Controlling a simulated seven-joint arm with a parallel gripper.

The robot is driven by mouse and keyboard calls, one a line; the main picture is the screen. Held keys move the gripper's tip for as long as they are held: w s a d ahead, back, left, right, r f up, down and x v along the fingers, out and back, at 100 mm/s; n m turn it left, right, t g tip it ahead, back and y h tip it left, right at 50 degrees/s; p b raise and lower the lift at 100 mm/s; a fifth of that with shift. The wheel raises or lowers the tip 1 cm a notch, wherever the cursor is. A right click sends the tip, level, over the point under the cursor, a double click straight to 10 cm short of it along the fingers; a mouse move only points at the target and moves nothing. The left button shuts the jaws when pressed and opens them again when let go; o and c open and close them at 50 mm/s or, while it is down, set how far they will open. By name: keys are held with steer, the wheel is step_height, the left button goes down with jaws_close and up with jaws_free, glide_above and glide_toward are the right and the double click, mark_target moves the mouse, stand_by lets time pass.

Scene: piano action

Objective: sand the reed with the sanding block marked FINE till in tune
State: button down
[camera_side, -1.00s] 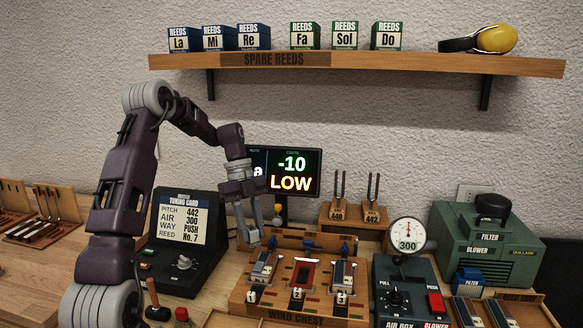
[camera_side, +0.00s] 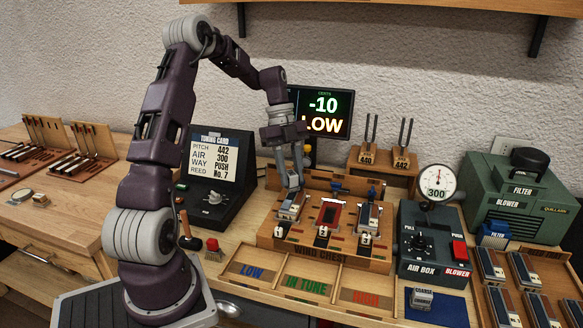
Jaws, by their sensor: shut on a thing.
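My gripper (camera_side: 292,184) points down at the left slot of the wind chest (camera_side: 303,258). It is shut on a small greyish block, mostly hidden by the fingers; its marking cannot be read. Right under the fingertips is the left reed (camera_side: 290,207), in the chest's left place. I cannot tell whether the held block touches it. Another small block (camera_side: 422,298) with a white label lies on a blue mat (camera_side: 450,308) at the lower right. The display (camera_side: 325,112) reads -10 and LOW.
The tuning card (camera_side: 212,158) reads pitch 442, air 300, PUSH, No. 7. Trays marked LOW, IN TUNE and HIGH (camera_side: 305,286) lie in front of the chest. The air box (camera_side: 420,255), its gauge (camera_side: 436,185) at 300, and tuning forks (camera_side: 383,158) stand close on the right.

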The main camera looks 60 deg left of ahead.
steer(key=shift+f, duration=3.05)
steer(key=shift+s+a+f, duration=0.25)
steer(key=shift+f, duration=0.05)
steer(key=shift+s+a, duration=0.8)
steer(key=shift+w+d, duration=1)
steer(key=shift+s+a, duration=1)
steer(key=shift+w+d+r, duration=0.1)
steer(key=shift+w+d, duration=0.95)
steer(key=shift+r, duration=4)
steer(key=shift+d, duration=0.1)
